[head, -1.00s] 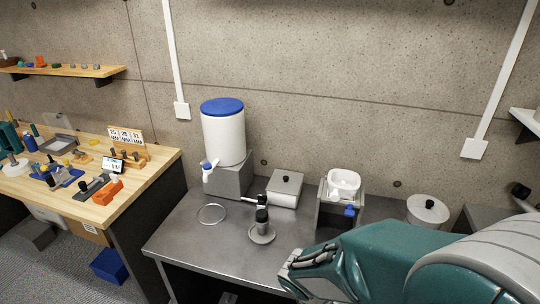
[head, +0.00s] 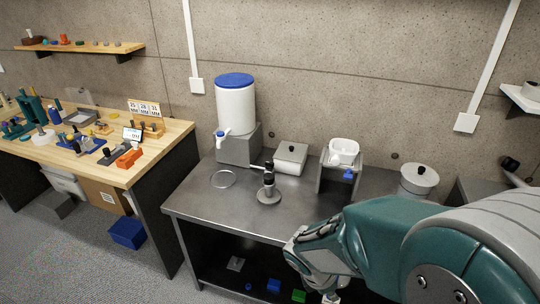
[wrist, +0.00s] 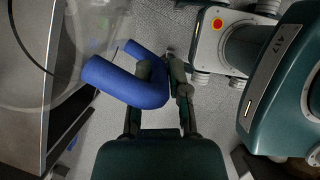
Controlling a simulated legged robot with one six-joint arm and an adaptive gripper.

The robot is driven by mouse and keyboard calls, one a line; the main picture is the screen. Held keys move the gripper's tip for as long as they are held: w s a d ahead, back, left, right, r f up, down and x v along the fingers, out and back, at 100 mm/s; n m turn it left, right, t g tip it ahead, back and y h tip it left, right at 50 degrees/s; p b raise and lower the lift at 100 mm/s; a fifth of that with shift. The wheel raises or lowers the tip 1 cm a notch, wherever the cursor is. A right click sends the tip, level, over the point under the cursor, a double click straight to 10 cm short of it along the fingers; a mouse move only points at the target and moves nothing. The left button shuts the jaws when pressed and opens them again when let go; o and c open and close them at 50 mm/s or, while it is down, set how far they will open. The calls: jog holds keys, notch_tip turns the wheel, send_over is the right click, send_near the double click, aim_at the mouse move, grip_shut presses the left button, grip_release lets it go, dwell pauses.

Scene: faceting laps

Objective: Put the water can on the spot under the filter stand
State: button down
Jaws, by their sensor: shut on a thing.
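My gripper (wrist: 160,90) is shut on the thick blue handle (wrist: 125,82) of the water can in the wrist view. The can's clear body (wrist: 75,35) shows faintly at the upper left. In the head view the can and my fingers are hidden or below the frame. A grey stand (head: 326,186) with a white filter bowl (head: 344,151) on top and a blue part below it stands at the back right of the metal bench. A thin pale ring (head: 223,179) marks the bench top at the left, below the tap of a white tank (head: 235,107) with a blue lid.
A dark upright tool on a round base (head: 269,194) stands mid-bench. A lidded grey box (head: 291,157) and a lidded pot (head: 418,178) stand farther back. The metal bench's (head: 200,198) front left is clear. A wooden workbench (head: 150,169) with tools is at the left.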

jog(key=w+f+m+g+y, duration=0.2)
jog(key=w+f+m, duration=0.2)
jog(key=w+m, duration=0.5)
jog(key=w+d+f+m+g+y, duration=0.1)
jog(key=w+f+m+g+y, duration=0.1)
jog(key=w+m, duration=0.8)
notch_tip(320, 180, down, 3)
jog(key=shift+d+r+m+g+y, duration=0.15)
jog(key=shift+d+m+g+y, duration=0.15)
jog(key=shift+m+g, duration=0.3)
